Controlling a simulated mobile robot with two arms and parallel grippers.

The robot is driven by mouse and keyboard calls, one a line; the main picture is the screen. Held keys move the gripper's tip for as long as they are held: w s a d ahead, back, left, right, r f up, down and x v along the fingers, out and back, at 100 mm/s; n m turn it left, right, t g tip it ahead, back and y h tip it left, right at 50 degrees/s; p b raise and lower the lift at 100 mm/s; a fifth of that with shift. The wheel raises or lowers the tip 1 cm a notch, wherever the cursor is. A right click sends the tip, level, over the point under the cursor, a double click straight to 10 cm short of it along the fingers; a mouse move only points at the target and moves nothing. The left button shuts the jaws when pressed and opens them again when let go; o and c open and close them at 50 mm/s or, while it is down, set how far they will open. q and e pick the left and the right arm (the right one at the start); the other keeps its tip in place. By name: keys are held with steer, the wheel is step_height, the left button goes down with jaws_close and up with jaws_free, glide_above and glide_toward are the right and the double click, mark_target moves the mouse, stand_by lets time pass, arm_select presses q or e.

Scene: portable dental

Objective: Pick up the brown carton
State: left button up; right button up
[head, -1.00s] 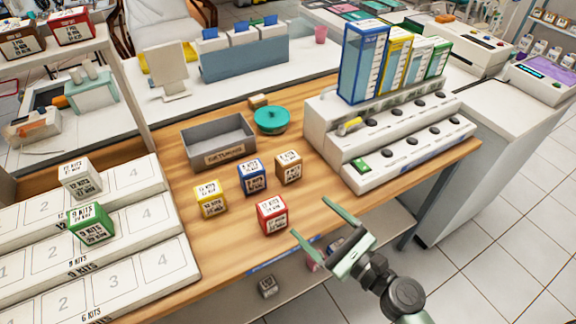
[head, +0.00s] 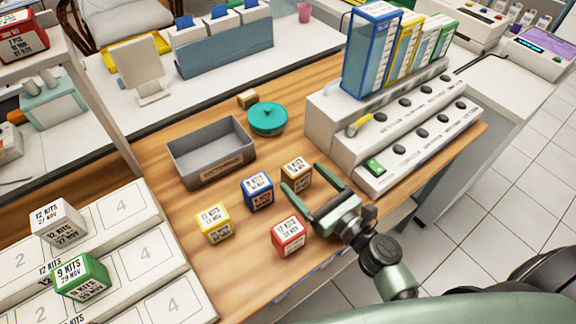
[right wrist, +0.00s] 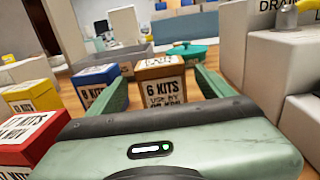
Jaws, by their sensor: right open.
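The brown carton (head: 297,173) stands upright on the wooden table, right of the blue carton (head: 257,190). My right gripper (head: 300,190) is open just in front of it in the head view. In the right wrist view the brown carton (right wrist: 161,82) sits ahead, between the two green fingers (right wrist: 162,88), its label reading 6 KITS. Its lower part is hidden by the gripper body. I cannot tell whether the fingers touch it. My left gripper is not in view.
The red carton (head: 288,236) stands close to my right gripper, and the yellow carton (head: 214,223) is further left. A grey tray (head: 181,161) and teal lidded dish (head: 268,119) lie behind. The white stepped rack (head: 333,123) stands close on the right.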

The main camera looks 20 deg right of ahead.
mark_target(289, 163)
steer(key=shift+w+a+r, duration=0.15)
steer(key=shift+w+a, duration=0.05)
steer(key=shift+w, duration=0.3)
steer(key=shift+p+x, duration=0.55)
steer(key=shift+x, duration=0.25)
steer(key=p+x, duration=0.1)
steer(key=x, duration=0.2)
steer(key=shift+w+a, duration=0.1)
steer(key=shift+w, duration=0.5)
steer(key=shift+a, duration=0.1)
steer(key=shift+c, duration=0.6)
steer(key=c, duration=1.4)
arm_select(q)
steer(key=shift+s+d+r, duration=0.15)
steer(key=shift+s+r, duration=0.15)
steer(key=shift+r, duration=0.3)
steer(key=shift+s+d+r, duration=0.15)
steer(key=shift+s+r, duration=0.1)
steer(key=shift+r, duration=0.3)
arm_select(e)
steer(key=shift+o, duration=0.2)
